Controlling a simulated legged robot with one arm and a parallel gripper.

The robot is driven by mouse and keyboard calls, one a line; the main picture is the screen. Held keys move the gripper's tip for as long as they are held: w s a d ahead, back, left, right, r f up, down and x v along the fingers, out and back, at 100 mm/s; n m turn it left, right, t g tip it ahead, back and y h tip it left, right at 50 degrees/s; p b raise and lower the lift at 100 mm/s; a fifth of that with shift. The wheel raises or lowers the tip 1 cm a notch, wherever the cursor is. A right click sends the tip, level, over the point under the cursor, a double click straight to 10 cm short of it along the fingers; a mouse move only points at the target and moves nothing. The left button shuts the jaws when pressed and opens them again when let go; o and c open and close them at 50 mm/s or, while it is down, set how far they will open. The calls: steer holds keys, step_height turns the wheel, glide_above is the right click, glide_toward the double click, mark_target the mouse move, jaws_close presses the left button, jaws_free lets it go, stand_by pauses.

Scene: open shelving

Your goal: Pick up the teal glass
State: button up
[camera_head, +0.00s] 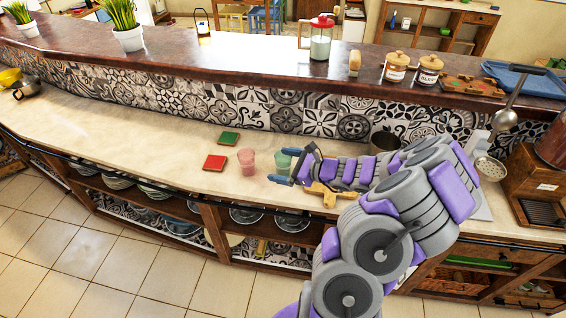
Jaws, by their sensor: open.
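The teal glass (283,160) stands upright on the pale counter, just left of my gripper. A pink glass (246,161) stands close to its left. My gripper (285,166) is at the end of my purple and grey arm, which reaches in from the lower right and points left. Its blue-tipped jaws are open at the teal glass. Part of the glass is hidden by the gripper. I cannot tell whether the jaws are around the glass or only beside it, or whether they touch it.
Red coaster (215,162) and green coaster (229,138) lie left of the glasses. A wooden item (329,192) lies on the counter under my arm. A metal pot (384,142) stands behind the arm. The raised bar (240,78) runs behind. The counter's left part is mostly clear.

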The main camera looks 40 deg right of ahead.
steer(key=s+d+f+m+h, duration=0.45)
steer(key=d+f+m, duration=0.2)
steer(key=d, duration=0.45)
steer(key=b, duration=0.2)
glide_toward(279, 157)
steer(key=w, duration=0.2)
steer(key=shift+w+f+n+t, duration=0.15)
steer(key=shift+f+n+t, duration=0.1)
steer(key=shift+f+t, duration=0.25)
steer(key=x, duration=0.3)
steer(key=b+x, duration=0.1)
steer(key=shift+a+f, duration=0.2)
steer(key=shift+f, duration=0.1)
steer(key=shift+w+a, duration=0.1)
steer(key=shift+w, duration=0.3)
steer(key=shift+c, duration=1.4)
steer(key=c, duration=0.8)
